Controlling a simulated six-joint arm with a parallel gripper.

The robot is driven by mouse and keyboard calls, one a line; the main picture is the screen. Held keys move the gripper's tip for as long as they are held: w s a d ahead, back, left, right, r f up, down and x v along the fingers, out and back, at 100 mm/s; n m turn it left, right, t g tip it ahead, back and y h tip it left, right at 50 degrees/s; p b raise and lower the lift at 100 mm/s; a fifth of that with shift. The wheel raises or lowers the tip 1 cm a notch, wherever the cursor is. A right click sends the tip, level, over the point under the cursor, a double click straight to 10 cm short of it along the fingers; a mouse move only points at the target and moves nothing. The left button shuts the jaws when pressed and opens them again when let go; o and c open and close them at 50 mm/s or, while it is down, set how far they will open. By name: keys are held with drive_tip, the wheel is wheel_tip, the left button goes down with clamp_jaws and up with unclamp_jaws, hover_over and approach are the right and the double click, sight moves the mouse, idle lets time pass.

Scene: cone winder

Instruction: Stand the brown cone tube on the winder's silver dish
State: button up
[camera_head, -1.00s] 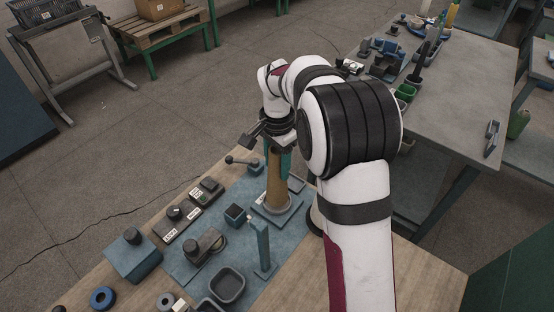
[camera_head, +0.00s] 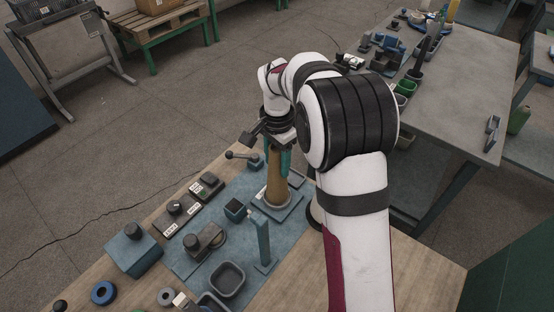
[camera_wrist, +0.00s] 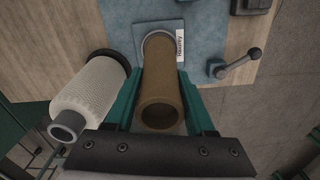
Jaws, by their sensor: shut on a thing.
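The brown cone tube (camera_head: 277,183) is upright between the teal fingers of my gripper (camera_head: 279,156), which is shut on its upper part. In the wrist view the tube (camera_wrist: 160,75) shows its open top end close to the camera, between the two fingers of my gripper (camera_wrist: 160,108). Its wide lower end is at the silver dish (camera_wrist: 147,43), whose pale rim shows around the tube's foot. The dish sits on a blue-grey square plate. I cannot tell whether the tube's foot touches the dish.
A white yarn cone (camera_wrist: 90,95) stands left of the tube in the wrist view, close to the left finger. A lever with a ball knob (camera_head: 243,156), a blue-grey post (camera_head: 263,240) and an open dark bin (camera_head: 227,279) stand nearby. A white label lies beside the dish.

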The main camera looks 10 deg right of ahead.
drive_tip(key=shift+f, duration=0.5)
drive_tip(key=o, duration=1.3)
wheel_tip(320, 180, up, 16)
drive_tip(key=shift+f, duration=0.1)
